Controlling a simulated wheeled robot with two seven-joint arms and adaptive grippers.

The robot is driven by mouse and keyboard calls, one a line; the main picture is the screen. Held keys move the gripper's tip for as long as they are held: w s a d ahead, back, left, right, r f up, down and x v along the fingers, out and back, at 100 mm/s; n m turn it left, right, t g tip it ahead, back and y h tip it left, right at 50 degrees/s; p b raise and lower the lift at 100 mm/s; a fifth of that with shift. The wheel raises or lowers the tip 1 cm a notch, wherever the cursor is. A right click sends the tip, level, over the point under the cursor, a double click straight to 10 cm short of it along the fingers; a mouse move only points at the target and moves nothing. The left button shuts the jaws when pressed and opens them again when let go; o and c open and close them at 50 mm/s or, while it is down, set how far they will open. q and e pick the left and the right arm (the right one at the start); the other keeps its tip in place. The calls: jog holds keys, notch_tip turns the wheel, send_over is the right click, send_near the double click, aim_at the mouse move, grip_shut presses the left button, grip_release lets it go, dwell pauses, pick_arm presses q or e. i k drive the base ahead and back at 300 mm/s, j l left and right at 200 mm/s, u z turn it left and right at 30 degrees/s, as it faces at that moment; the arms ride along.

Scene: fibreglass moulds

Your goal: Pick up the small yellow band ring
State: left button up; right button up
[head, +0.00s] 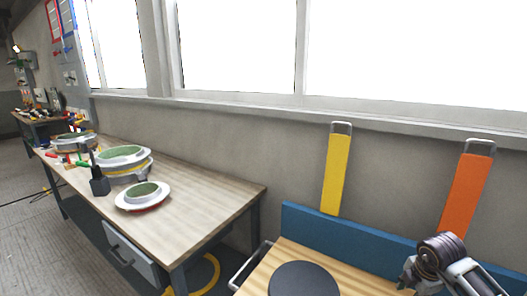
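Round white moulds with green inner faces stand on the wooden table at the left. A mould with a yellow band (128,173) around its side sits near the middle of the table. A smaller mould with a red band (143,197) lies in front of it, nearer the edge. A third mould (74,138) with an orange-looking band is farther back; its details are too small to tell. My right gripper (410,275) is at the lower right, far from the moulds, over the wooden-topped cart; its opening is unclear. My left gripper is not in view.
The wooden table (215,192) has free room at its right end. A black tool holder (99,186) stands beside the moulds. The wooden-topped cart (262,262) with a black disc (303,280) and a blue back panel (345,237) is at the lower right, against the wall.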

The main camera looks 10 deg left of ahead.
aim_at(138, 159)
jog(key=u, duration=1.65)
